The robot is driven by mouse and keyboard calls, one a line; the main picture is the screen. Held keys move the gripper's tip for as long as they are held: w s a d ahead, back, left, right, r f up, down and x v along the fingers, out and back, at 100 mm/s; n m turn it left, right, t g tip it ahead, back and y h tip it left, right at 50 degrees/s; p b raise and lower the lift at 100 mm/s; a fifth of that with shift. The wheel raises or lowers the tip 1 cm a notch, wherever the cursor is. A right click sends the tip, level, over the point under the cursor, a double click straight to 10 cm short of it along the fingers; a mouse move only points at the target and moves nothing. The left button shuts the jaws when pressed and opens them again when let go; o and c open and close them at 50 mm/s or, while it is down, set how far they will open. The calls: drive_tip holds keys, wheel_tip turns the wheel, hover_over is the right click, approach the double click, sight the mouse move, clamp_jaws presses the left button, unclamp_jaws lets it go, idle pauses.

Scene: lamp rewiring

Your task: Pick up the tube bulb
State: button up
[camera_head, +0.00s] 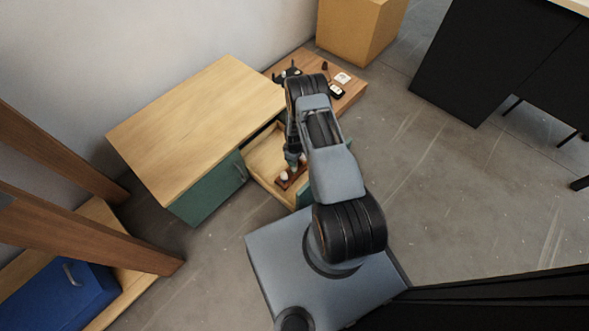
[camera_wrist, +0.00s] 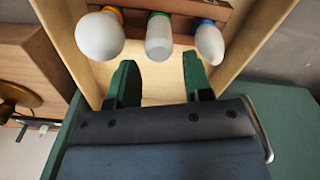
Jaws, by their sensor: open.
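The tube bulb (camera_wrist: 159,38) is white and cylindrical with a green collar. It sits between two other bulbs in a brown wooden holder (camera_wrist: 180,6) inside the open drawer (camera_wrist: 244,62). My gripper (camera_wrist: 160,80) is open and empty. In the wrist view its two dark green fingers point toward the tube bulb, one on each side of its line, with the bulb just beyond their tips. In the head view my gripper (camera_head: 293,160) is over the drawer (camera_head: 262,160), and my arm hides part of the drawer and holder.
A round bulb (camera_wrist: 100,36) stands left of the tube bulb and an oval bulb (camera_wrist: 210,43) with a blue collar stands right. The drawer walls are close around. The green cabinet (camera_head: 208,190) has a wooden top. A low wooden surface (camera_head: 351,92) holds small items.

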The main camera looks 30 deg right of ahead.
drive_tip(key=shift+d+f+b, duration=0.1)
drive_tip(key=shift+f+b, duration=1.65)
drive_tip(key=shift+f, duration=2.15)
drive_tip(key=shift+c, duration=0.3)
drive_tip(key=c, duration=0.6)
